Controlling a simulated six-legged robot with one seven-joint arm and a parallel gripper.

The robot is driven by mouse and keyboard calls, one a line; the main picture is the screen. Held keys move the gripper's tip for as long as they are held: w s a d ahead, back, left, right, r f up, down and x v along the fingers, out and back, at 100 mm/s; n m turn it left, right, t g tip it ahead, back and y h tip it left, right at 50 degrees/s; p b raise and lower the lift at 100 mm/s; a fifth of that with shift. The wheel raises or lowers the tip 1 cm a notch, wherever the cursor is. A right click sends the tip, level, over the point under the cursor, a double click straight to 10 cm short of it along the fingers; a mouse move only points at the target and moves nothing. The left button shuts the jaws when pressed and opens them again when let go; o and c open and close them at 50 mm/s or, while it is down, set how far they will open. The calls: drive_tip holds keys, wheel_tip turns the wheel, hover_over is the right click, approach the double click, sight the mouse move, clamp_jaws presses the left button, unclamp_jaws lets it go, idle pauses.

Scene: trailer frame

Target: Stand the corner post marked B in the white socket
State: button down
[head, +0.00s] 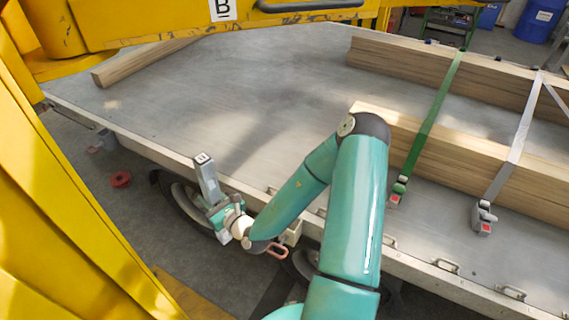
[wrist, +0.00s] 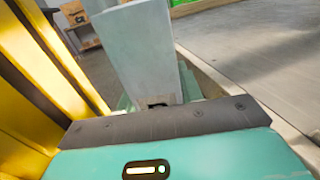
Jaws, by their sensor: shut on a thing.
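A grey corner post (head: 207,182) stands up from my gripper (head: 222,209), leaning a little to the left in the head view, beside the trailer's near edge. A small mark on its top end is too small to read. In the wrist view the post (wrist: 145,50) rises from the jaws as a broad pale grey block; its lower end is hidden. My gripper is shut on it. I cannot pick out the white socket with certainty in either view.
The grey trailer bed (head: 250,85) has a wide clear area. Strapped timber (head: 440,140) lies at right and a loose beam (head: 140,65) at the far left. A yellow frame (head: 60,220) stands close on the left; a plate marked B (head: 222,9) is on its upper part.

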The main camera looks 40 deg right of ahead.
drive_tip(key=s+d+r+n+g+y, duration=0.1)
drive_tip(key=s+d+r+n+y, duration=0.1)
drive_tip(key=s+d+r, duration=0.6)
drive_tip(key=s+d+r+n+y, duration=0.1)
drive_tip(key=s+d+r+y, duration=0.2)
drive_tip(key=s+d+r, duration=0.5)
wheel_tip(320, 180, down, 16)
drive_tip(key=w+d, duration=0.1)
drive_tip(key=d, duration=0.1)
drive_tip(key=shift+w, duration=0.3)
idle(0.4)
idle(0.4)
drive_tip(key=c, duration=0.8)
unclamp_jaws()
drive_tip(key=shift+c, duration=0.2)
drive_tip(key=shift+s+d, duration=0.1)
